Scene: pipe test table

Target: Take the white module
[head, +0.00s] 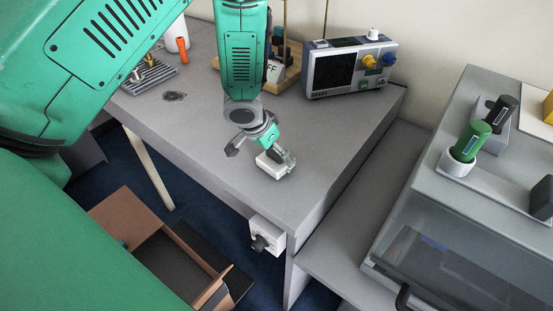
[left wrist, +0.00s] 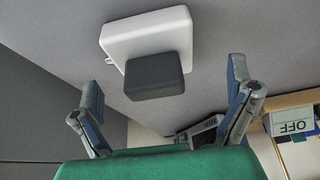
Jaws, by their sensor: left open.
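The white module (head: 269,168) lies on the grey table near its front edge, partly hidden by my left gripper in the head view. In the left wrist view the white module (left wrist: 150,33) is a rounded white block with a dark grey block (left wrist: 155,77) on the side facing the gripper. My left gripper (head: 260,154) is open just over the module. In the left wrist view its two fingers (left wrist: 163,88) are spread wide, with the dark block between and beyond them. No contact shows. My right gripper is not in view.
An instrument with a screen (head: 350,68) stands at the table's back right. A wooden stand (head: 285,80) is behind my arm. A white box with a dark knob (head: 267,235) is on the table's front side. A grey cabinet (head: 430,190) with a green-handled item (head: 470,141) is at right.

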